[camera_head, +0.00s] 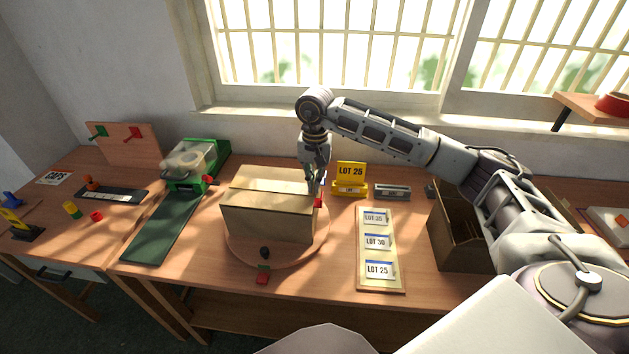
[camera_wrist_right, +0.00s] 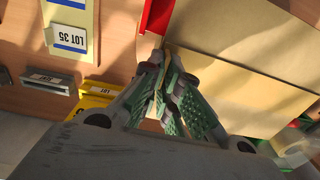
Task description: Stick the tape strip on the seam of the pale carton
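The pale carton (camera_head: 265,220) stands closed on a round turntable (camera_head: 235,250). Its top seam shows as a line across the lid (camera_wrist_right: 245,68) in the right wrist view. My right gripper (camera_head: 316,187) is at the carton's right end, level with its top edge. In the right wrist view its fingers (camera_wrist_right: 164,58) are nearly together beside the carton's edge. A thin tan sliver between them looks like the tape strip (camera_wrist_right: 160,96), mostly hidden by the fingers. I cannot tell whether it touches the carton. My left gripper is not in view.
A red part (camera_head: 319,202) sits close by the gripper at the carton's right end. A yellow LOT 25 block (camera_head: 350,175), a grey block (camera_head: 393,192) and a label board (camera_head: 391,283) lie to the right. An open brown box (camera_head: 457,240) and a green conveyor (camera_head: 165,225) flank the area.

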